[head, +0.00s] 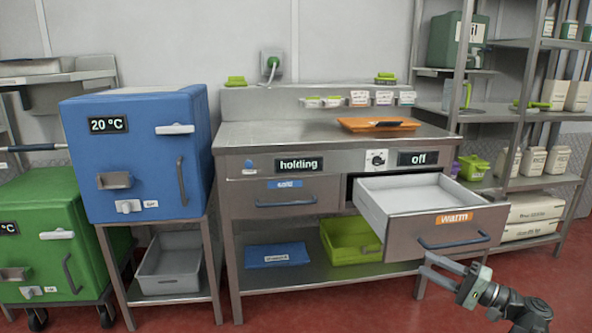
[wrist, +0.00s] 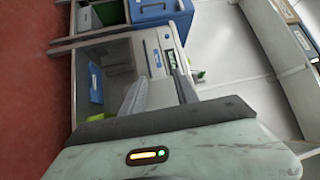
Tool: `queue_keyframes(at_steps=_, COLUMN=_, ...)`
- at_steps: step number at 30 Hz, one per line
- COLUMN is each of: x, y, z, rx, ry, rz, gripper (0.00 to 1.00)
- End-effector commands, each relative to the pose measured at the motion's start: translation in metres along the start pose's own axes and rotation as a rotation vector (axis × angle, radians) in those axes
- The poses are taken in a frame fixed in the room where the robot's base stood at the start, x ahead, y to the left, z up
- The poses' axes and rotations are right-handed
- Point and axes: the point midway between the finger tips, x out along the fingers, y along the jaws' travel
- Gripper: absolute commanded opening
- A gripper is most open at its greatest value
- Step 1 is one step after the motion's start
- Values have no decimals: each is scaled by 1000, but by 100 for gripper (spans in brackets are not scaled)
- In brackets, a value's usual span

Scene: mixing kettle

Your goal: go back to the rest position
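My gripper (head: 424,264) is at the lower right of the head view, in front of and below the pulled-out drawer labelled "warm" (head: 400,243). Its two fingers are apart with nothing between them. In the wrist view, the fingers of my gripper (wrist: 157,70) also stand apart and empty, pointing toward the steel counter, which appears turned on its side. The warm drawer looks empty inside. I cannot tell the exact gap between my fingers and the drawer front.
The steel counter (head: 300,133) holds an orange tray (head: 378,125). Its "cold" drawer (head: 285,196) is shut. A blue box (head: 150,150) and a green box (head: 40,235) stand left, a shelf rack (head: 515,115) right. The red floor (head: 330,310) in front is clear.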

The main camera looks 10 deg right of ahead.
Motion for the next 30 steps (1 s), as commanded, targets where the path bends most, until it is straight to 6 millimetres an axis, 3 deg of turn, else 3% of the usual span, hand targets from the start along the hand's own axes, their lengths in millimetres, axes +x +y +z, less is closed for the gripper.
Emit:
queue_keyframes(at_steps=1, x=32, y=-1, z=13, rx=9, ry=-56, rz=21, gripper=36)
queue_keyframes(at_steps=2, x=51, y=2, z=22, rx=14, ry=-92, rz=40, gripper=36)
queue_keyframes(at_steps=6, x=149, y=31, z=86, rx=29, ry=-296, rz=193, gripper=36)
queue_keyframes(at_steps=9, x=205, y=61, z=145, rx=11, ry=-452, rz=355, gripper=36)
queue_keyframes(at_steps=13, x=247, y=104, z=220, rx=-60, ry=-634, rz=600, gripper=36)
queue_keyframes(at_steps=15, x=254, y=125, z=250, rx=-116, ry=-709, rz=732, gripper=36)
queue_keyframes(at_steps=18, x=252, y=152, z=278, rx=-215, ry=-790, rz=925, gripper=36)
queue_keyframes(at_steps=21, x=238, y=172, z=283, rx=-313, ry=-827, rz=1099, gripper=36)
queue_keyframes(at_steps=23, x=226, y=182, z=276, rx=-367, ry=-828, rz=1198, gripper=36)
queue_keyframes(at_steps=30, x=160, y=199, z=211, rx=-543, ry=-744, rz=1576, gripper=36)
